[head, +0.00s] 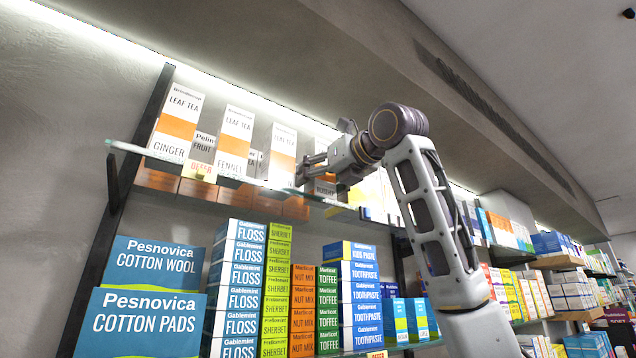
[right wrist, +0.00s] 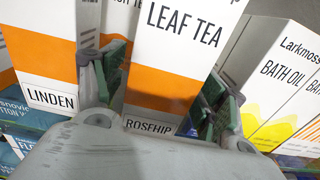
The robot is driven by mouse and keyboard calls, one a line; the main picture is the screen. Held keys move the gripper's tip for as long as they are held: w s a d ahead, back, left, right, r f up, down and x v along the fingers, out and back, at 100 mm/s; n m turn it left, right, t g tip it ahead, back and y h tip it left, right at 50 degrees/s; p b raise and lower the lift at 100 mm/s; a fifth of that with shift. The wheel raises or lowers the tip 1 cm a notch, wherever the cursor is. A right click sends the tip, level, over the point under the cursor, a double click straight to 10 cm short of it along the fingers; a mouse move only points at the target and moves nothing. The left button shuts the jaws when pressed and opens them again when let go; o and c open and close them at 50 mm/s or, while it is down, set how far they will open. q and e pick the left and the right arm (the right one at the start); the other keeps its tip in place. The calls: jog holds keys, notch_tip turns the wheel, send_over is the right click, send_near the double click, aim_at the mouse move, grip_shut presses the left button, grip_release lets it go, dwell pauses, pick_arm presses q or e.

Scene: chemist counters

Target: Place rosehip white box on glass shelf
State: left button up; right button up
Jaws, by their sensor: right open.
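The rosehip box (right wrist: 170,65), white with an orange band and "LEAF TEA" lettering, stands upright in the right wrist view. My right gripper (right wrist: 160,92) is open, with one finger at each side of this box; I cannot tell whether they touch it. In the head view my right gripper (head: 310,168) reaches in at the row of leaf tea boxes on the glass shelf (head: 127,149). The rosehip box is largely hidden there by the gripper and wrist. My left gripper is not in view.
A linden box (right wrist: 45,50) stands left of the rosehip box, and a bath oil box (right wrist: 285,70) stands to the right. Ginger (head: 177,122) and fennel (head: 234,140) tea boxes stand farther left on the shelf. Floss boxes (head: 236,290) and cotton packs (head: 140,320) fill the level below.

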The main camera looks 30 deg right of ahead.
jog(key=s+d+b, duration=0.1)
jog(key=s+b, duration=0.1)
jog(key=s, duration=0.9)
jog(key=shift+s+d+b, duration=0.15)
jog(key=shift+d+b, duration=0.15)
jog(key=shift+b, duration=0.1)
